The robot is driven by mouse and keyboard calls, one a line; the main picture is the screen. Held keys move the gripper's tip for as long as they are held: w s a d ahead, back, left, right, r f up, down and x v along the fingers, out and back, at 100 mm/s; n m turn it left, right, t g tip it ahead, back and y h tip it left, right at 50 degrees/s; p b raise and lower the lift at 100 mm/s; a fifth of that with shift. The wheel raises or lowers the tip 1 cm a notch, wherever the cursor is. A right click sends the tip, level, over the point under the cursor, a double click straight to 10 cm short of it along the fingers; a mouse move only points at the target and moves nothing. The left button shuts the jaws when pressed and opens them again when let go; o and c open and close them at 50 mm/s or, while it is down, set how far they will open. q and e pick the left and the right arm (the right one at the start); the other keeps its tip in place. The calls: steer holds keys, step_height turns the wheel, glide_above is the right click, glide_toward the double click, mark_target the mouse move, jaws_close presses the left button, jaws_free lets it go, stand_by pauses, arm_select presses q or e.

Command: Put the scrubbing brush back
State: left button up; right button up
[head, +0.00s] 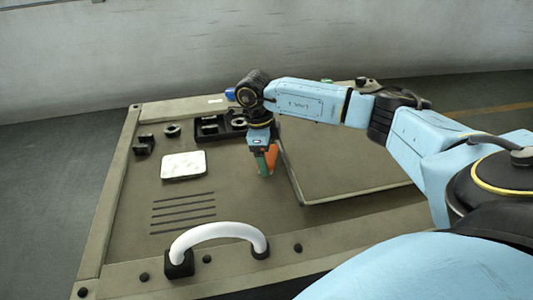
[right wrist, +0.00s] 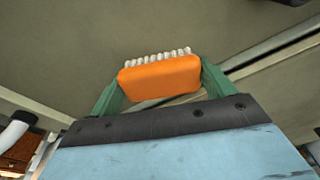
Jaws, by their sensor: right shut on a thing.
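The scrubbing brush has an orange body (right wrist: 160,78) with a row of white bristles in the right wrist view. It also shows as a small orange patch in the head view (head: 271,158), largely covered by the gripper. My right gripper (right wrist: 158,85) is shut on the brush, with one green finger at each end of the orange body. In the head view the right gripper (head: 266,163) points down over the bench top, left of the raised panel. I cannot tell how far the brush is above the surface. My left gripper is not in view.
A black tray (head: 233,134) with parts stands behind the gripper. A white pad (head: 183,166), a black block (head: 144,145) and a dark ring (head: 172,130) lie to the left. A white handle (head: 218,229) rises at the front edge. A raised panel (head: 340,160) lies right.

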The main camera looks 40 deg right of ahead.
steer(key=o, duration=0.9)
steer(key=r, duration=0.4)
steer(key=w+r, duration=0.1)
steer(key=r, duration=0.3)
steer(key=a+r+p, duration=0.1)
steer(key=r, duration=0.3)
steer(key=shift+w+a, duration=0.1)
steer(key=shift+w, duration=0.1)
